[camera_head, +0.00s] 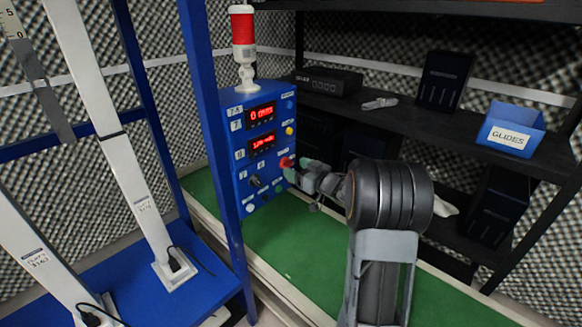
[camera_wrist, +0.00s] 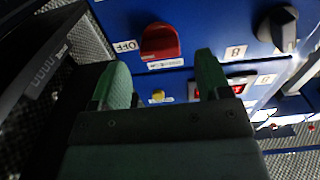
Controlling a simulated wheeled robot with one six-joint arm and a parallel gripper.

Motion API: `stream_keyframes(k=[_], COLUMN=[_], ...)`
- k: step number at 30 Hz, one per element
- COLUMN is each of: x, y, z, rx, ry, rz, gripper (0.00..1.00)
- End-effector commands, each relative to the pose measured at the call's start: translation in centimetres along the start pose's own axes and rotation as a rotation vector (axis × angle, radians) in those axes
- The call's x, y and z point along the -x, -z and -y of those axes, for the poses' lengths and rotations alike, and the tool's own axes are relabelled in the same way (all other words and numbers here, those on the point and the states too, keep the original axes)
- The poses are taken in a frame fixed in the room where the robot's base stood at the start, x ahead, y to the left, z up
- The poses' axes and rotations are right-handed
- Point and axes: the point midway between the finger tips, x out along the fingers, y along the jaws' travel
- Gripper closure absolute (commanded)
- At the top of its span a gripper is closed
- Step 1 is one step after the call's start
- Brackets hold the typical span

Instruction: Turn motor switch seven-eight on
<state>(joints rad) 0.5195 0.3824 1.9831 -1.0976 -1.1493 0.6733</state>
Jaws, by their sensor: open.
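A blue control panel (camera_head: 238,180) faces my arm, with red lit displays, small buttons and knobs. A red rotary knob (camera_wrist: 160,42) shows in the wrist view, with an OFF label beside it on the left; the small label below it is unreadable. In the head view the red knob (camera_head: 286,162) is at the panel's right edge. A black knob (camera_wrist: 279,28) sits farther right in the wrist view, near a label like an 8. I cannot read which knob is named seven-eight. My gripper (camera_head: 300,168) is open, its green fingers (camera_wrist: 163,78) apart, just short of the red knob.
A red-topped signal lamp (camera_head: 243,45) stands on the panel. A blue post (camera_head: 217,150) stands left of the panel. The green surface (camera_head: 280,232) below is mostly clear.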

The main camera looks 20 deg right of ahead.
Motion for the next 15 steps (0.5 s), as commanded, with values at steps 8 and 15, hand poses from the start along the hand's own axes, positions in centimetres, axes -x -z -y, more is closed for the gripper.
stream_keyframes(k=[8,15], x=[-2.8,-3.2], y=[0.0,0.0], z=[0.0,0.0], rx=[0.001,0.000], ry=[0.001,0.000], rz=[-0.001,-0.001], gripper=[0.30,0.30])
